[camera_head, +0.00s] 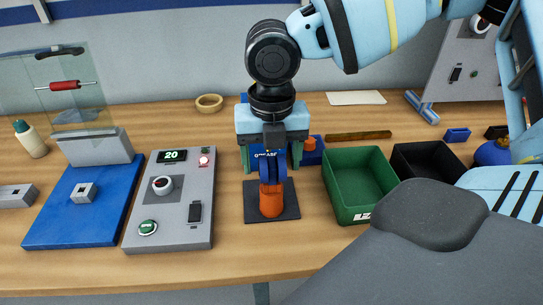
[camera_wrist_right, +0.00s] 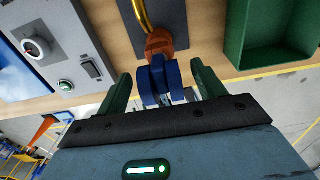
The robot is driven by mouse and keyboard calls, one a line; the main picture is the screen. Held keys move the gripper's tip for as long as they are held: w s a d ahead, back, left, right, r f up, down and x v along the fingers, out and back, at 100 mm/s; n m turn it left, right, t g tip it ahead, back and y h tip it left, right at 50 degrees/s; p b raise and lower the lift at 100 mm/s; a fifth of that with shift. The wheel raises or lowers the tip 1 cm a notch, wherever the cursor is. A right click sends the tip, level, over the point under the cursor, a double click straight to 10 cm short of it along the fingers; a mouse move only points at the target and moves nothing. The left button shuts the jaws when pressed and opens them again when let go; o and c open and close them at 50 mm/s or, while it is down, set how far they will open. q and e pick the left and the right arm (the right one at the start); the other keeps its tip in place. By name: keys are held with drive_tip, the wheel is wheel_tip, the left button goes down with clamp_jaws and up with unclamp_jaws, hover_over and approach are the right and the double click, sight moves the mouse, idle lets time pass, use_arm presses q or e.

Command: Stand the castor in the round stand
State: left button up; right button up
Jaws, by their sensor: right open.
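The castor (camera_head: 271,168) is blue with twin wheels. It is upright at the orange round stand (camera_head: 271,202), which is on a dark square plate (camera_head: 254,213). The castor's lower end meets the stand's top; how deep it sits is hidden. My right gripper (camera_head: 271,158) is above the stand, its green fingers open on either side of the castor. In the right wrist view the castor (camera_wrist_right: 157,82) lies between the spread fingers (camera_wrist_right: 164,88), with gaps visible, and the orange stand (camera_wrist_right: 160,43) is just beyond it. My left gripper is out of view.
A grey control box (camera_head: 174,222) showing 20 and a blue board (camera_head: 75,222) lie left of the stand. A green bin (camera_head: 352,190) and a black bin (camera_head: 425,160) stand to the right.

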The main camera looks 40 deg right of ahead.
wheel_tip(320, 180, up, 8)
drive_tip(key=shift+f, duration=0.1)
idle(0.5)
idle(0.8)
